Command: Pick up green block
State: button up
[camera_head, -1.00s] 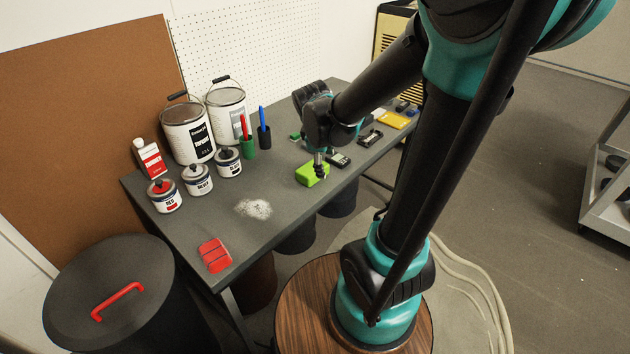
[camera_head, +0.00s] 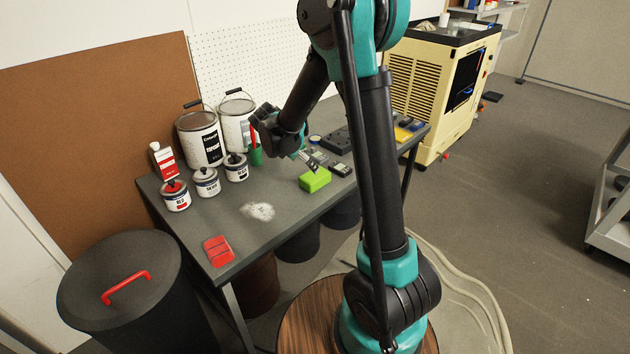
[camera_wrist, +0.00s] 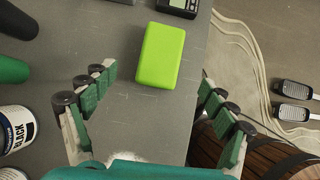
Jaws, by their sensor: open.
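The bright green block (camera_head: 315,180) lies flat on the dark grey table (camera_head: 290,210) near its front edge. My gripper (camera_head: 312,161) is above the table, just behind and over the block in the head view. In the wrist view my gripper (camera_wrist: 153,88) has its two fingers wide apart with nothing between them. The block appears apart from both fingers.
A black device (camera_head: 340,170) lies close beside the block. Paint cans (camera_head: 200,138), small jars (camera_head: 206,182) and a green cup (camera_head: 255,155) stand at the left and back. A red piece (camera_head: 218,250) and white powder (camera_head: 258,211) lie toward the left front, with bare tabletop around them.

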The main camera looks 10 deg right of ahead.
aim_at(314, 175)
jog(key=x, duration=1)
jog(key=shift+f, duration=0.1)
jog(key=shift+c, duration=0.3)
jog(key=c, duration=1.2)
